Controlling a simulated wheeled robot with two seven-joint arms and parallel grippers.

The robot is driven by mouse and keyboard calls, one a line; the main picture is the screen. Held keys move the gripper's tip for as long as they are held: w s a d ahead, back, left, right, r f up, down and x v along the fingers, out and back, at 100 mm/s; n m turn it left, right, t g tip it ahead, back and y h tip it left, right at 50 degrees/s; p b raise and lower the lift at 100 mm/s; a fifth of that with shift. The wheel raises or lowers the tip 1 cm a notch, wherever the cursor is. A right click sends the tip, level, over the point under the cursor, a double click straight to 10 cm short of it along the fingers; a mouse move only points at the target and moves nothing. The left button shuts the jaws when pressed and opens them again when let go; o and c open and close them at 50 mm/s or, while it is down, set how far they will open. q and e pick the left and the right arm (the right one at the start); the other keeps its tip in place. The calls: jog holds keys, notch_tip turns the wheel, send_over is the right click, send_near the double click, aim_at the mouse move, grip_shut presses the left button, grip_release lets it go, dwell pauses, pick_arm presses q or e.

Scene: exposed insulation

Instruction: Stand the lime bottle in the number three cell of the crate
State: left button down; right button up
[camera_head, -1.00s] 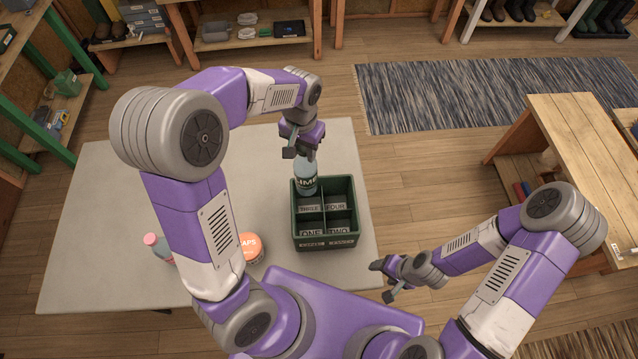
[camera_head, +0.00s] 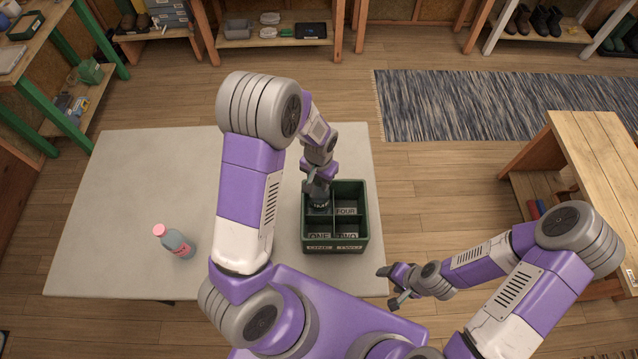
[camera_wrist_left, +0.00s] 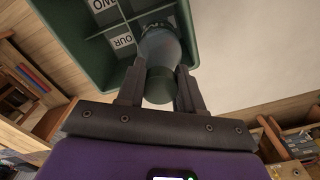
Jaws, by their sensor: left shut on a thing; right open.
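The green crate (camera_head: 335,249) stands on the table, divided into cells; its labels ONE, TWO and FOUR show, and the back-left cell's label is covered. My left gripper (camera_head: 317,193) is over that back-left cell, which read THREE earlier. It is shut on the lime bottle near its cap; the bottle (camera_wrist_left: 160,45) shows in the left wrist view with its lower part down inside the crate. I cannot tell whether its base touches the cell floor. My right gripper (camera_head: 393,287) is open and empty, right of the table's front corner.
The table's back left is clear. A wooden bench (camera_head: 590,150) stands at the right, and a striped rug (camera_head: 500,105) lies behind.

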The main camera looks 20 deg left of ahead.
pick_arm(q)
notch_tip(320, 180, down, 2)
jog(key=shift+w+f, duration=0.15)
jog(key=shift+f, duration=0.1)
jog(key=c, duration=0.7)
grip_release()
notch_tip(320, 180, up, 12)
jog(key=shift+r, duration=0.1)
dwell(0.3)
